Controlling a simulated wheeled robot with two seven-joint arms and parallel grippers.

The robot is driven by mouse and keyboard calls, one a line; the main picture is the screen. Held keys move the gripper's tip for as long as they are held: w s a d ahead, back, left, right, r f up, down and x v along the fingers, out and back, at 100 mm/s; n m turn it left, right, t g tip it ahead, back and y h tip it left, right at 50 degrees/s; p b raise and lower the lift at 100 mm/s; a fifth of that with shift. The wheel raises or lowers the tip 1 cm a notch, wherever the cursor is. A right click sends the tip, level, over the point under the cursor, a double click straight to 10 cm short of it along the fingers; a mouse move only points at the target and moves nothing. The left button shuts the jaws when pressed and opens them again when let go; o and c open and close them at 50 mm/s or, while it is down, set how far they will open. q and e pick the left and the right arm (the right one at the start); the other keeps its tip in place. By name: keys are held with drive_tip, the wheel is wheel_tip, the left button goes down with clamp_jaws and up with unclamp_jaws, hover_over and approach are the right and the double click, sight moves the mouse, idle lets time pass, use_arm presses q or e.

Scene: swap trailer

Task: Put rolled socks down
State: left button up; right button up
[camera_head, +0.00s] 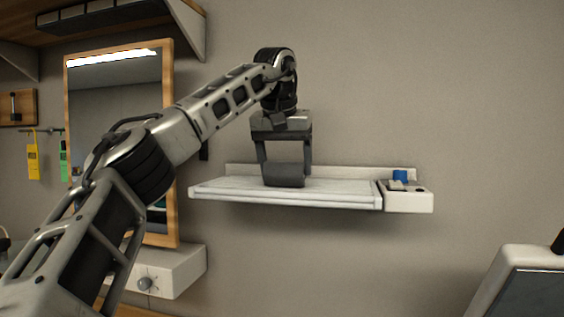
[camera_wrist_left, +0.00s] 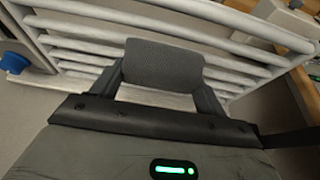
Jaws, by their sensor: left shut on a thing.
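The rolled socks (camera_head: 284,175) are a dark grey bundle between the fingers of my left gripper (camera_head: 284,165). The gripper points down and is shut on them at the white wall shelf (camera_head: 230,187). The socks are at the level of the shelf's top; I cannot tell whether they touch it. In the left wrist view the socks (camera_wrist_left: 163,64) show as a ribbed grey roll between the two fingers (camera_wrist_left: 160,75), with the shelf's white slats (camera_wrist_left: 85,43) behind. My right gripper is not in view.
A small white box (camera_head: 410,200) with a blue knob (camera_head: 400,176) joins the shelf's right end. The blue knob also shows in the left wrist view (camera_wrist_left: 14,62). A wood-framed mirror (camera_head: 168,200) hangs at left above a white drawer unit (camera_head: 180,268). The shelf is bare on both sides of the socks.

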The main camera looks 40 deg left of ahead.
use_arm(q)
drive_tip(key=o, duration=1)
drive_tip(key=shift+f, duration=0.1)
drive_tip(key=v, duration=1.2)
